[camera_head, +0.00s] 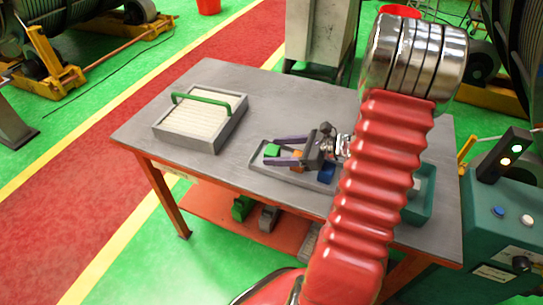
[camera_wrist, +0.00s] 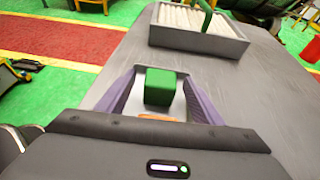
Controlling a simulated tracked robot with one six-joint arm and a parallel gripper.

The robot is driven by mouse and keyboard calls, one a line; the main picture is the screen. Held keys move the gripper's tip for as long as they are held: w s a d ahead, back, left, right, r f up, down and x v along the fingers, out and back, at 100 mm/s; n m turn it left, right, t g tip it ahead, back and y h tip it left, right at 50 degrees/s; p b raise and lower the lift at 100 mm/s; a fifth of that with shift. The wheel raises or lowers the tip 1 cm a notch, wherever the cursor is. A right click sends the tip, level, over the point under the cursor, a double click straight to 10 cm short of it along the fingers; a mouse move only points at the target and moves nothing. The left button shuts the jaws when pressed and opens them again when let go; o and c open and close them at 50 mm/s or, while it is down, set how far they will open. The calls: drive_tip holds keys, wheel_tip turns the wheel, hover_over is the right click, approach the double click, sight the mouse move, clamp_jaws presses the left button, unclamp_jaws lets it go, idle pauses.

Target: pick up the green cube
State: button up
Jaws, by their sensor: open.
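The green cube (camera_wrist: 160,87) sits near the far end of a shallow grey tray (camera_wrist: 128,84) on the table. In the wrist view it stands between the two purple fingers of my gripper (camera_wrist: 158,82), with a gap on each side. In the head view the cube (camera_head: 272,150) shows between the fingertips of my gripper (camera_head: 270,151). My gripper is open and holds nothing. An orange block (camera_wrist: 156,117) lies nearer my palm, mostly hidden. A blue block (camera_head: 327,172) lies in the tray beside my gripper.
A grey box with white rods and a green handle (camera_head: 238,125) stands on the table (camera_head: 158,105) to the left. A green bin (camera_head: 424,200) is at the right, partly behind my red arm. A control box with lit lamps (camera_head: 500,225) stands beyond the table's right edge.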

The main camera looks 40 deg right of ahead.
sight(278, 151)
idle(0.5)
drive_tip(key=c, duration=1.2)
drive_tip(key=shift+r, duration=0.1)
drive_tip(key=shift+r, duration=4.95)
